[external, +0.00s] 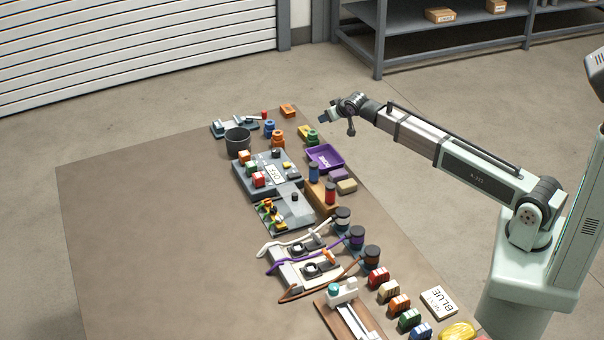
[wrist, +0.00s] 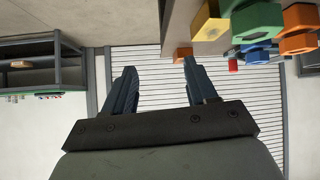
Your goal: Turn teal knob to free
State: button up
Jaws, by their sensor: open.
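My gripper (external: 324,118) is high at the far right side of the table, well away from the teal knob. In the wrist view my gripper (wrist: 160,85) is open, with two dark fingers apart and nothing between them. The teal knob does not show in the wrist view.
The table (external: 130,250) is bare on its left. Cables and dark cylinders (external: 356,238) stand behind the brown board; several coloured blocks (external: 399,305) and a "BLUE" sign (external: 439,302) lie to its right. A purple tray (external: 325,158) and a grey pot (external: 238,139) are farther back.

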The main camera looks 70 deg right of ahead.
jog(key=shift+y, duration=0.4)
jog(key=w+a, duration=0.1)
jog(key=a, duration=0.1)
jog(key=a+r, duration=0.1)
jog(key=a, duration=0.2)
jog(key=w+a+r, duration=0.1)
jog(key=a, duration=0.1)
jog(key=shift+w+a+r, duration=0.25)
jog(key=shift+w, duration=0.05)
jog(key=s+a+r+n+g+y, duration=0.1)
jog(key=s+a+r+y, duration=0.1)
jog(key=a, duration=1.7)
jog(key=s+a+r+n+g+y, duration=0.1)
jog(key=a+r+n+g+y, duration=0.1)
jog(key=a, duration=1.6)
jog(key=n+g+y, duration=0.1)
jog(key=n+g, duration=0.2)
jog(key=g, duration=0.2)
send_near(334, 286)
notch_tip(334, 286, down, 9)
jog(key=shift+s+d, duration=0.1)
grip_shut()
